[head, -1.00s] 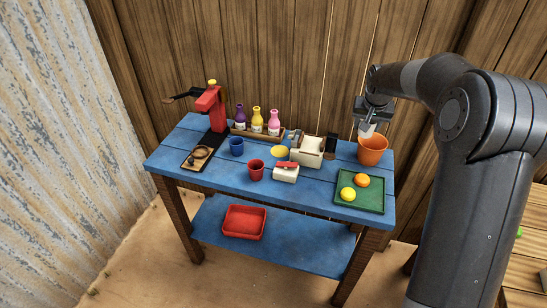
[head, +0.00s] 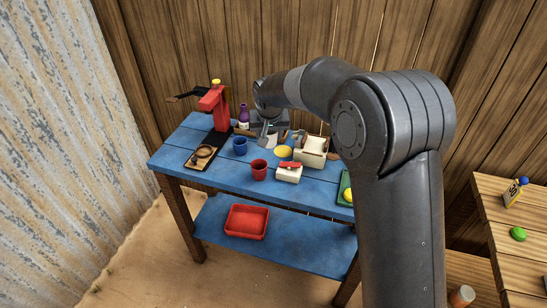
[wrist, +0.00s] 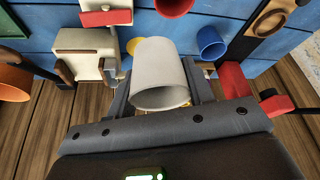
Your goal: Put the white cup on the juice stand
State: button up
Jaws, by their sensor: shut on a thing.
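The white cup (wrist: 158,70) is held between the two fingers of my gripper (wrist: 160,82) in the wrist view, its open rim toward the camera. In the head view my gripper (head: 268,132) is over the back of the blue table, and the cup (head: 267,142) shows small below it, partly hidden. The red press (head: 215,104) stands left of my gripper. A black board in front of it carries a round wooden piece (head: 204,151), apart from the cup; this looks like the juice stand. The press also shows at the right in the wrist view (wrist: 268,100).
A purple bottle (head: 244,116) stands near my gripper. My arm hides the table's right part.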

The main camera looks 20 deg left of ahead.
jog(key=f, duration=0.1)
jog(key=a+f, duration=0.1)
jog(key=f, duration=0.1)
jog(key=shift+s, duration=0.15)
send_over(237, 166)
jog(key=s, duration=0.2)
jog(key=f, duration=0.6)
jog(key=shift+w+d+f, duration=0.15)
jog(key=shift+d+f, duration=0.15)
jog(key=shift+f, duration=1.95)
jog(key=shift+f, duration=0.15)
jog(key=o, duration=1)
jog(key=shift+c, duration=0.2)
jog(key=v, duration=1.2)
jog(key=shift+d, duration=0.1)
